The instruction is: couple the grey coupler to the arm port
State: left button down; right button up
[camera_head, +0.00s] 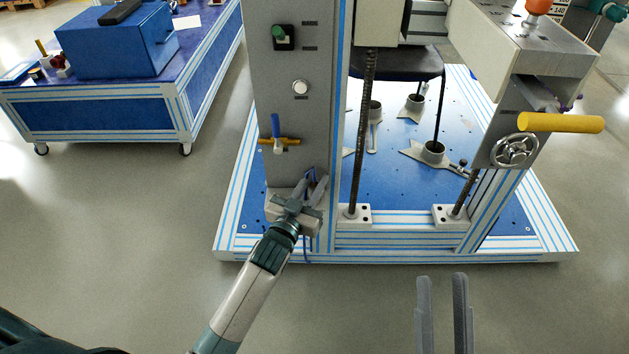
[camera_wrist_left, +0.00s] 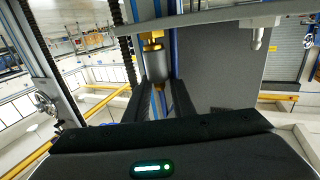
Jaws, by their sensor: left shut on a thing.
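The grey coupler (camera_wrist_left: 156,74) shows in the left wrist view as a grey cylinder between the fingers of my left gripper (camera_wrist_left: 160,84), which is shut on it. A blue hose (camera_wrist_left: 158,101) shows below it. A brass fitting (camera_wrist_left: 152,44), apparently the arm port, sits in line just above the coupler under a grey plate; I cannot tell whether they are joined. In the head view my left gripper (camera_head: 312,182) is at the lower front of the grey column, and the coupler is mostly hidden there. My right gripper (camera_head: 442,281) is open and empty over the floor.
The grey column (camera_head: 292,85) carries a green button (camera_head: 283,32), a white knob (camera_head: 300,87) and a blue-handled brass valve (camera_head: 276,139). The machine's handwheel (camera_head: 514,151) and yellow handle (camera_head: 562,123) are at the right. A blue cart (camera_head: 100,110) stands left, with clear floor between.

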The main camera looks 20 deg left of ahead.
pick_arm(q)
jog(key=shift+f, duration=0.35)
pick_arm(e)
jog(key=shift+f, duration=0.15)
pick_arm(q)
jog(key=c, duration=1.4)
grip_release()
jog(key=shift+c, duration=0.2)
jog(key=shift+s, duration=0.5)
jog(key=s+a+p, duration=0.2)
jog(key=s, duration=1.4)
jog(key=shift+s, duration=0.15)
pick_arm(e)
jog(key=w+f+g+h, duration=0.2)
jog(key=f+g, duration=0.4)
jog(key=f, duration=0.5)
jog(key=shift+w+a+f+g, duration=0.15)
jog(key=shift+w+a+g, duration=0.15)
jog(key=shift+w, duration=0.5)
